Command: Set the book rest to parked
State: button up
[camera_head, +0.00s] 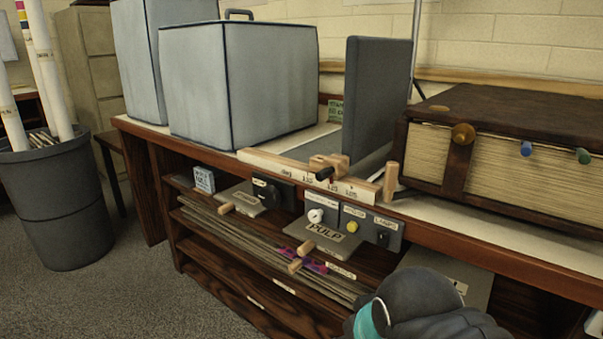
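The book rest appears to be the dark grey upright panel (374,98) with a flat grey base on the bench top. In front of it, a pale wooden scale strip (262,160) runs along the bench edge, with printed marks too small to read surely. A wooden slider block (334,161) with a dark-tipped knob sits on the strip, right of its middle. A wooden peg handle (391,181) stands upright at the strip's right end. My arm's dark rounded link with a teal band shows at the bottom right, apart from these things. My gripper's fingers are not visible.
A large brown book-like block (500,150) with coloured knobs stands right of the panel. Grey covered boxes (240,85) stand left. Below the edge are a switch panel (352,222), wooden-handled boards (322,238) and shelves. A dark bin (55,205) with rolls stands far left.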

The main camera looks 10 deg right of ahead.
aim_at(378, 73)
jog(key=k, duration=0.5)
jog(key=u, duration=1.45)
jog(key=i, duration=1.25)
jog(key=z, duration=1.95)
